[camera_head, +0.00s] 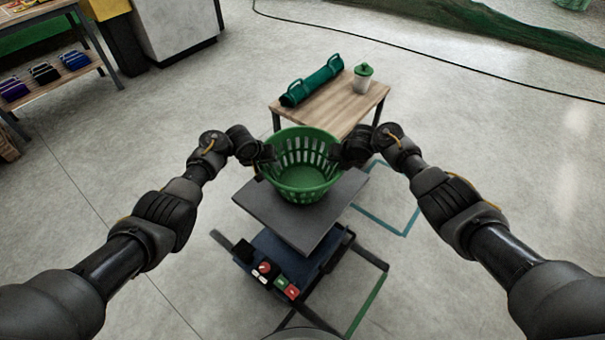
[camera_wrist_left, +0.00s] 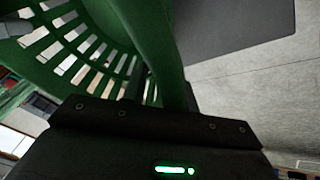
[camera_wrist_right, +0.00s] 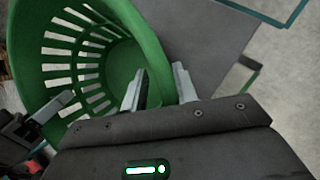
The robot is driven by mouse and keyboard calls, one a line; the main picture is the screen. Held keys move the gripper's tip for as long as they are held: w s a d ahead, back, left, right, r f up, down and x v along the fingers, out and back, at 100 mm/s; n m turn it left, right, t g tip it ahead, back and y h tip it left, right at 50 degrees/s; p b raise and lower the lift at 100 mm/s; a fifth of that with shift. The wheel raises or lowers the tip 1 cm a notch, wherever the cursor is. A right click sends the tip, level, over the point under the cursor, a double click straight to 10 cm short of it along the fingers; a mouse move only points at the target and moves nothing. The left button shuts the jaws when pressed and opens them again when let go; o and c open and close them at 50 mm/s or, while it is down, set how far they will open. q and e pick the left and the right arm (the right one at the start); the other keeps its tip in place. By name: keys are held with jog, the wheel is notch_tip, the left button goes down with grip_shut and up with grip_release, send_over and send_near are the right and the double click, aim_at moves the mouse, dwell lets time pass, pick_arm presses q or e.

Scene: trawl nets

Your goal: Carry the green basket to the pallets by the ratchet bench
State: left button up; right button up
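The green basket (camera_head: 303,168), slatted and open-topped, is upright and looks empty over a dark grey platform (camera_head: 275,215); I cannot tell if its base touches it. My left gripper (camera_head: 264,153) is at the basket's left rim. In the left wrist view the green rim (camera_wrist_left: 165,45) runs down into that gripper, with its fingers mostly hidden. My right gripper (camera_head: 338,155) is at the right rim. In the right wrist view its fingers (camera_wrist_right: 158,88) stand on either side of the basket's rim (camera_wrist_right: 152,45) and appear closed on it. I cannot identify the pallets or ratchet bench.
A small wooden table (camera_head: 340,108) stands just beyond the basket, with a green roll (camera_head: 312,82) and a green-lidded jar (camera_head: 363,76). A shelf (camera_head: 50,85) is at upper left. A dark cable (camera_head: 400,62) crosses the floor. Open floor lies left and right.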

pick_arm(q)
grip_shut()
pick_arm(e)
grip_shut()
pick_arm(q)
jog(key=shift+r, duration=0.1)
pick_arm(e)
jog(key=shift+r, duration=0.1)
